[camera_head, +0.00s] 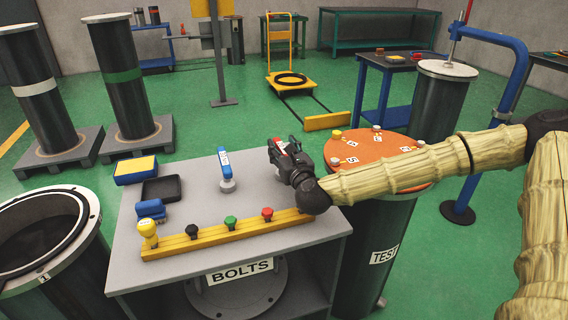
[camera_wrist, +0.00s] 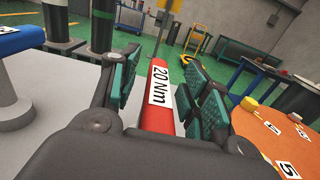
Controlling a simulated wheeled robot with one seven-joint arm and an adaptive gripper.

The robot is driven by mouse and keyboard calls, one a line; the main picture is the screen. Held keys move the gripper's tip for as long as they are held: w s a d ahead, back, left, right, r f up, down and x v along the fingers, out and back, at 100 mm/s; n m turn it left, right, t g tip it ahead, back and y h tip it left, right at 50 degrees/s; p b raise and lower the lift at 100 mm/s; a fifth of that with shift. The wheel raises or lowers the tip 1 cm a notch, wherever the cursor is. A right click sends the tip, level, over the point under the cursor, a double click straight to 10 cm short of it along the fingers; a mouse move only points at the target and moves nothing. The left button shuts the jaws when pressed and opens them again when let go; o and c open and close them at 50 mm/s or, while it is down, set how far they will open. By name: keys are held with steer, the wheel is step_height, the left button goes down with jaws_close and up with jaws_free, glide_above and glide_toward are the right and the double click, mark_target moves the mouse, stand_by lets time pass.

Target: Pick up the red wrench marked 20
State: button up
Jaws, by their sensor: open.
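The red wrench (camera_wrist: 159,110) carries a white label reading 20 Nm in the wrist view. It stands between the two green-padded fingers of my gripper (camera_wrist: 166,84), which is open around it. A gap shows between the wrench and the left finger; the right finger is closer, and I cannot tell if it touches. In the head view my gripper (camera_head: 277,150) is at the right side of the grey bench, and only a small red part of the wrench (camera_head: 292,147) shows. The wrench's lower end is hidden by my gripper.
A blue wrench (camera_head: 225,168) stands upright on the grey bench (camera_head: 190,215), left of my gripper. A yellow rack (camera_head: 210,241) with colored knobs runs along the front edge. A round orange table (camera_head: 370,147) with labelled pieces is at the right. Blue and yellow boxes (camera_head: 135,170) lie left.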

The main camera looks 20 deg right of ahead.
steer(key=shift+c, duration=0.4)
jaws_close()
steer(key=shift+r, duration=0.1)
steer(key=shift+r, duration=0.25)
steer(key=r, duration=0.3)
steer(key=shift+s+a, duration=0.15)
steer(key=shift+s, duration=0.05)
steer(key=s+a+r, duration=0.1)
steer(key=s+a, duration=0.8)
steer(key=s, duration=0.3)
steer(key=shift+s+a+r, duration=0.2)
